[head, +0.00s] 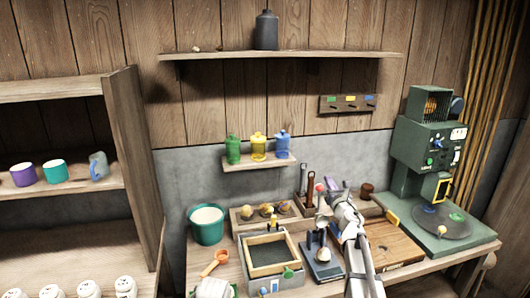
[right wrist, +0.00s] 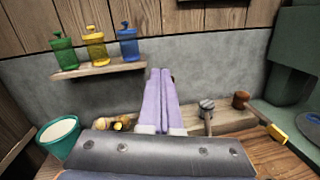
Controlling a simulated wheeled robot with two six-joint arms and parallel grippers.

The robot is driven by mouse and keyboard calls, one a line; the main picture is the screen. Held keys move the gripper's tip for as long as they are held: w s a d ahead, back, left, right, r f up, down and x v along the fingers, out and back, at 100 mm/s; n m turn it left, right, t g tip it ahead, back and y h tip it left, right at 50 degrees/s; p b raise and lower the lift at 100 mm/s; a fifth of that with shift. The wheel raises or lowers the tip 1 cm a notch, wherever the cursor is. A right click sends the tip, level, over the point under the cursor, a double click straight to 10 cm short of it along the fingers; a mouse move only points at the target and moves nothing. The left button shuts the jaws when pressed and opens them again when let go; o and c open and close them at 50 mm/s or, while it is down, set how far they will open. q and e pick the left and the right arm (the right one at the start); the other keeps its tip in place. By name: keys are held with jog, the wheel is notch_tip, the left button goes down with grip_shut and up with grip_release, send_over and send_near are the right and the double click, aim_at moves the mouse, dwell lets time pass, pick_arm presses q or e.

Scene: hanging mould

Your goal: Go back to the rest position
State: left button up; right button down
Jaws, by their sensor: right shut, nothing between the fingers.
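My right gripper (head: 333,187) is over the back of the workbench, its arm coming up from the lower right of the head view. In the right wrist view its two lavender fingers (right wrist: 160,100) lie side by side, pressed together with nothing between them. They point toward the grey wall, to the right of the small bottle shelf. My left gripper does not show in either view.
The bench holds a teal bucket (head: 207,224), a framed tray (head: 270,254), a wooden board (head: 395,243) and a green machine (head: 423,150). A small shelf (head: 258,162) carries green, yellow and blue bottles. Cups stand on the left shelving.

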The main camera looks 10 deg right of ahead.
jog(key=s+a+f+m+g+h, duration=0.3)
jog(key=s+a+f+m+g, duration=0.7)
jog(key=s+a+f+m, duration=0.95)
jog(key=s+a+f+m+g+y, duration=0.1)
jog(key=s+a+m+g, duration=0.3)
jog(key=s, duration=0.6)
jog(key=s+a+f+m+g+y, duration=0.2)
jog(key=s+a+m+g, duration=0.3)
jog(key=s+a, duration=0.3)
jog(key=shift+s+f+m, duration=0.35)
jog(key=shift+s+m, duration=0.1)
jog(key=shift+s, duration=0.8)
